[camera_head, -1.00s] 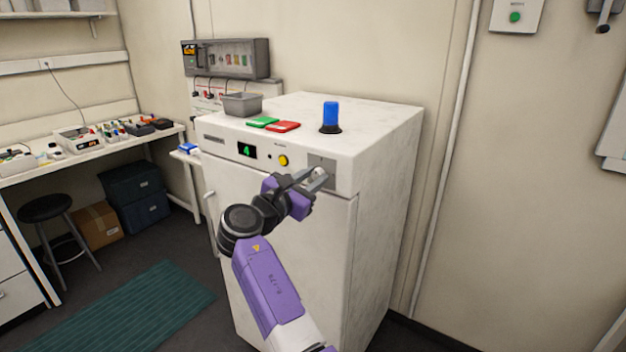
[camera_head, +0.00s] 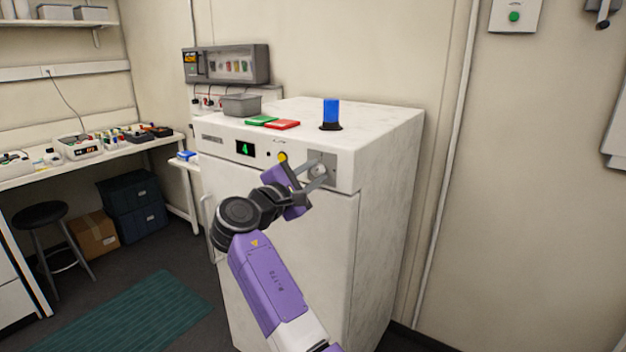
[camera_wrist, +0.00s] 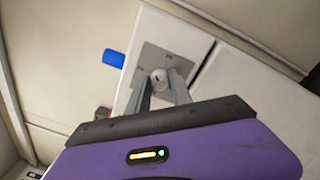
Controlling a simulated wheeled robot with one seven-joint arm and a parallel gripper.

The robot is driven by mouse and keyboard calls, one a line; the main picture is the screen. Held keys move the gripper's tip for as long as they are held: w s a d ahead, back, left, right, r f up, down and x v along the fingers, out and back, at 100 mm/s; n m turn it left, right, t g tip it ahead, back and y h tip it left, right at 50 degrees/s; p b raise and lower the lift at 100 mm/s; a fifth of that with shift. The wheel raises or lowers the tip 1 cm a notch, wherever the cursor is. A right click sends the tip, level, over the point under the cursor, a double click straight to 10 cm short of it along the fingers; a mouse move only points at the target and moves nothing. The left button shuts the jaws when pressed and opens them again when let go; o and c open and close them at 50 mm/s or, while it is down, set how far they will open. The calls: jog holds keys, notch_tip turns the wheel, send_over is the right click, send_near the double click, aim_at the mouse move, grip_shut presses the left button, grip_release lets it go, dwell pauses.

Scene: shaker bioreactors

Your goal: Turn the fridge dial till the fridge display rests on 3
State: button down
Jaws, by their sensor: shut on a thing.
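The fridge (camera_head: 285,240) is a white marbled cabinet with a control strip along its upper front. The fridge display (camera_head: 245,149) shows a green 4. The fridge dial (camera_head: 318,170) is a pale round knob on a grey square plate at the right of the strip. The dial also shows in the wrist view (camera_wrist: 159,76), between my fingertips. My gripper (camera_head: 316,171) is shut on the dial, one finger on each side of it. The wrist view shows both grey fingers (camera_wrist: 160,82) reaching it, and the purple gripper body covers the lower part of that view.
A yellow button (camera_head: 283,156) sits between display and dial. On the fridge top stand a blue beacon (camera_head: 331,112), red (camera_head: 282,125) and green (camera_head: 262,120) flat items and a grey tray (camera_head: 241,104). A bench (camera_head: 100,162) is at left; the floor before it holds a green mat (camera_head: 125,318).

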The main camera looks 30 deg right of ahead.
jog(key=shift+f, duration=0.1)
dwell(0.5)
jog(key=c, duration=1.1)
grip_release()
jog(key=shift+c, duration=0.2)
jog(key=b+v, duration=0.1)
jog(key=v, duration=0.7)
